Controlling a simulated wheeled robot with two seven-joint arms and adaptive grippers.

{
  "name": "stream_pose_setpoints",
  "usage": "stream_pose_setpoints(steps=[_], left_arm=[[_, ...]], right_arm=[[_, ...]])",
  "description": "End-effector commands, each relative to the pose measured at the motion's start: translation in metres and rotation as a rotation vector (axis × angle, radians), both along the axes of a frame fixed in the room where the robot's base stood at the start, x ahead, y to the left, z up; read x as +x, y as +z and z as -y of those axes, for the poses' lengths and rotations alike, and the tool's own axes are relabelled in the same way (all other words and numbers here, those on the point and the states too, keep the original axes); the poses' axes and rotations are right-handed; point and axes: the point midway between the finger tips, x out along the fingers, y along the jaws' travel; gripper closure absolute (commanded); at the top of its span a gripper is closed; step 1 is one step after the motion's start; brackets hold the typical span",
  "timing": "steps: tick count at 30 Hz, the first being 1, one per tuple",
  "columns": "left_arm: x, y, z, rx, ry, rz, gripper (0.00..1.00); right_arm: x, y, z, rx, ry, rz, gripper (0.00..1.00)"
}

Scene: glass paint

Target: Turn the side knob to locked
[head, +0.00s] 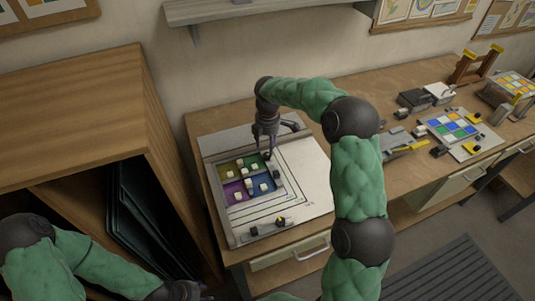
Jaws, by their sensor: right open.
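A white board (316,200) with a coloured glass panel (232,172) lies on the wooden bench. Small dark knob-like parts sit at its edges: one at the panel's right side (277,175) and one with a yellow mark at the front (281,221). I cannot tell which is the side knob or how it is turned. My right gripper (267,152) points down, open, over the panel's upper right corner; whether it touches anything is unclear. My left gripper (185,291) is low at the bottom edge, dark, its fingers not clear.
A wooden cabinet (75,105) with dark flat sheets (150,215) stands at left. A shelf (240,10) hangs above. My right arm crosses the middle.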

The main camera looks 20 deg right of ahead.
Motion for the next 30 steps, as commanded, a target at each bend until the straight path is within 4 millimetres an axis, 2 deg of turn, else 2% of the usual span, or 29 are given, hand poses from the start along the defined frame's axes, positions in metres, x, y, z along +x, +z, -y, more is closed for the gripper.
stream_pose_setpoints(steps=[3,9,14,22,23,28,30], left_arm=[[0.000,-0.005,0.000,0.000,0.000,0.000,0.60],[0.000,-0.009,0.000,0.000,0.000,0.000,0.60],[0.000,-0.010,0.000,0.000,0.000,0.000,0.60],[0.000,-0.010,0.000,0.000,0.000,0.000,0.60],[0.000,-0.010,0.000,0.000,0.000,0.000,0.60],[0.000,-0.010,0.000,0.000,0.000,0.000,0.60],[0.000,-0.010,0.000,0.000,0.000,0.000,0.60]], right_arm=[[0.000,-0.022,0.000,-0.001,0.000,-0.002,0.45],[0.000,-0.046,0.000,-0.001,-0.001,-0.001,0.45],[0.000,-0.053,0.000,0.000,0.000,0.000,0.45],[0.000,-0.054,0.000,0.000,0.000,0.001,0.45],[0.000,-0.054,0.000,0.000,0.000,0.001,0.50],[0.000,-0.054,0.000,-0.001,0.000,0.000,0.98],[0.000,-0.054,0.000,-0.001,0.000,0.000,1.00]])
